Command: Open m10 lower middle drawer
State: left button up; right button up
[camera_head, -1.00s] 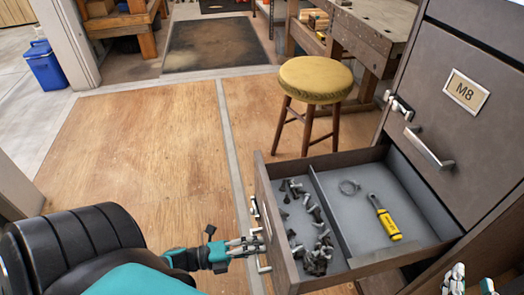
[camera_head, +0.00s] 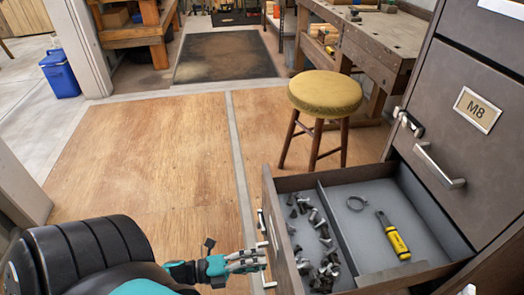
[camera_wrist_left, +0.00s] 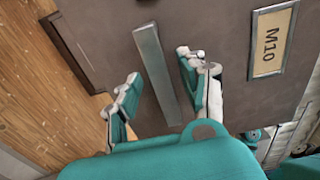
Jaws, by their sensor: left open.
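The open drawer (camera_head: 345,178) stands pulled out below the M8 drawer in the head view. In the left wrist view its grey-brown front (camera_wrist_left: 105,50) carries an M10 label (camera_wrist_left: 268,42) and a long metal bar handle (camera_wrist_left: 157,75). My left gripper (camera_head: 258,262) is at the outer face of this front. In the left wrist view the open fingers of the left gripper (camera_wrist_left: 160,82) lie on either side of the handle; contact cannot be told. A small pale part of my right gripper (camera_head: 468,290) shows at the bottom edge; its fingers are hidden.
The closed M8 drawer (camera_head: 440,120) is above. A yellow-topped stool (camera_head: 325,94) stands behind. The wooden floor (camera_head: 150,160) at left is clear.

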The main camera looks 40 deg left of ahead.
pick_arm(q)
jog(key=v, duration=1)
jog(key=shift+s, duration=0.2)
